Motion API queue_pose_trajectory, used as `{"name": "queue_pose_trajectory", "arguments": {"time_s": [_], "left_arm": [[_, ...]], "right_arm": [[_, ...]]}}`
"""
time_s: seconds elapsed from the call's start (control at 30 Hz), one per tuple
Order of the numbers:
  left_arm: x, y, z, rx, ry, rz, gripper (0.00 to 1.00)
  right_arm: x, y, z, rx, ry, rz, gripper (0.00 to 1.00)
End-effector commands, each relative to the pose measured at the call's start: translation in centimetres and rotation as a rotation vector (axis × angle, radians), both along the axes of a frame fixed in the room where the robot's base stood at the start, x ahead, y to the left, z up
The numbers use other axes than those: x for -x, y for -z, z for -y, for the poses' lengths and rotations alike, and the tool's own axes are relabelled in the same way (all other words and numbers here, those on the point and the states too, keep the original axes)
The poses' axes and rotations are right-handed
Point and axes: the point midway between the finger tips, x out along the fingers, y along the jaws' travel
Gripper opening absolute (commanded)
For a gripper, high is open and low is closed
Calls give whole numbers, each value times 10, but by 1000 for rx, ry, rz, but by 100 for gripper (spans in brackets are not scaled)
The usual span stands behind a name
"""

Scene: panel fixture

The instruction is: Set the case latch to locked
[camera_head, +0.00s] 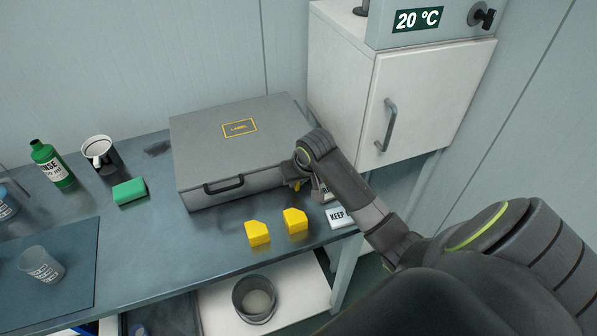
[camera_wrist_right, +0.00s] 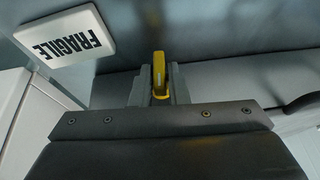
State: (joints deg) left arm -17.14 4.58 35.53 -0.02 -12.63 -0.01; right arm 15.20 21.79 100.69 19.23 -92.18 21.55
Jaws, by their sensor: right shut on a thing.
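A closed grey case (camera_head: 200,150) lies on the bench, with a dark handle (camera_head: 223,186) on its front and a yellow-framed label on its lid. My right gripper (camera_head: 293,182) is at the right end of the case front, mostly hidden by its own arm. In the right wrist view, a narrow yellow latch lever (camera_wrist_right: 159,75) stands between the fingers of the right gripper (camera_wrist_right: 157,90), which is shut on it. Whether the latch is locked cannot be told. My left gripper is not in view.
Two yellow blocks (camera_head: 257,233) stand in front of the case. White sign blocks (camera_head: 341,219) lie right of them; a FRAGILE sign (camera_wrist_right: 66,38) shows near the gripper. A cabinet (camera_head: 410,100) stands behind right.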

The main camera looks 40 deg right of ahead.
Motion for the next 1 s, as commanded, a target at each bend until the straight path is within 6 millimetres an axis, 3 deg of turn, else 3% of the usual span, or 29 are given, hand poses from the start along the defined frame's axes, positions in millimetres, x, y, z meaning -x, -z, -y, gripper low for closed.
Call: {"name": "queue_pose_trajectory", "arguments": {"time_s": [0.2, 0.77, 0.8, 0.9, 1.0], "left_arm": [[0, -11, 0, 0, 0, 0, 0], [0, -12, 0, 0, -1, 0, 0], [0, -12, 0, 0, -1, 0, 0], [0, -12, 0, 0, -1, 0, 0], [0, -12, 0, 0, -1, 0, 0]], "right_arm": [[0, 0, -2, 61, -1, -19, 0], [0, 2, -1, 86, 0, -24, 0], [0, 2, -1, 86, 0, -24, 20], [0, 2, -1, 86, 0, -23, 33], [0, 1, -1, 85, -1, -21, 33]]}}
